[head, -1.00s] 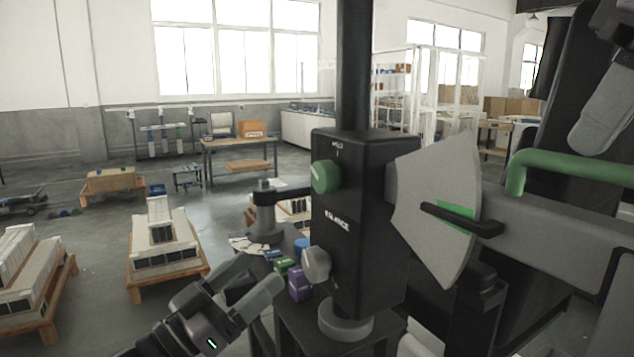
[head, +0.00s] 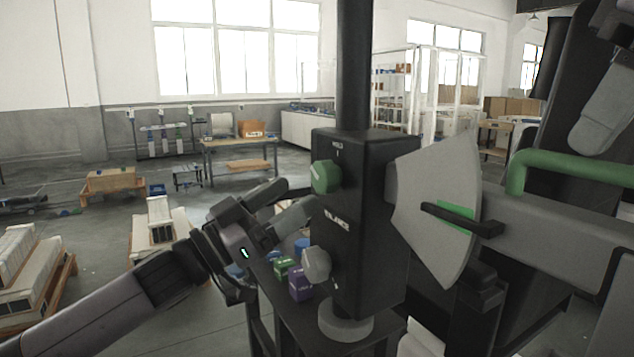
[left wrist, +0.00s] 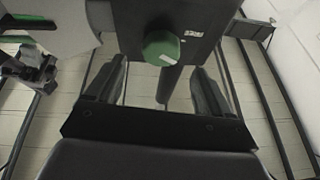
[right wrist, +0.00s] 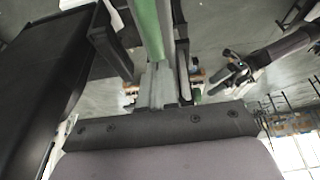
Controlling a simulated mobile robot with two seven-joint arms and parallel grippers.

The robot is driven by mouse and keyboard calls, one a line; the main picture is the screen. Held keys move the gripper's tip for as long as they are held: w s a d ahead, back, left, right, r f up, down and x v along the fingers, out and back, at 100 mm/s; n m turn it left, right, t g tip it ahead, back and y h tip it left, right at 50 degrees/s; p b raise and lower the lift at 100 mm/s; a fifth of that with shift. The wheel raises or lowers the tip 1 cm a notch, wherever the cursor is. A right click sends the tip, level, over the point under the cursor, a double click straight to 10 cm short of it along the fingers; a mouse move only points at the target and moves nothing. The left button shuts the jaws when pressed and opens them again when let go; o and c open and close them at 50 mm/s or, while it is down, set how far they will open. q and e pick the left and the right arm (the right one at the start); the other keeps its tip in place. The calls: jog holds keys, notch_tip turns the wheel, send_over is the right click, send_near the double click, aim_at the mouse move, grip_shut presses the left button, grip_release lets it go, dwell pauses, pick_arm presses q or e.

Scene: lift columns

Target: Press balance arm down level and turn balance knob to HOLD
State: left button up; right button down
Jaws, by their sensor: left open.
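The black balance box (head: 365,240) stands on a column, marked HOLD above its green balance knob (head: 326,176). The knob has a pale mark. My left gripper (head: 297,198) is open just left of the knob, apart from it. In the left wrist view the knob (left wrist: 160,48) is ahead between the fingers. The grey balance arm (head: 560,228) runs right from the box, tilted, with a green handle (head: 575,165). A black pointer (head: 462,219) lies across the dial, partly over its green band.
A grey knob (head: 316,264) sits low on the box. Green and purple (head: 300,284) small boxes lie on the dark stand beside it. Pallets with pale loads stand on the floor at left, and a workbench (head: 240,146) stands behind.

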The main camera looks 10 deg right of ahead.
aim_at(319, 179)
pick_arm(q)
jog(key=shift+x, duration=2.65)
jog(key=c, duration=1)
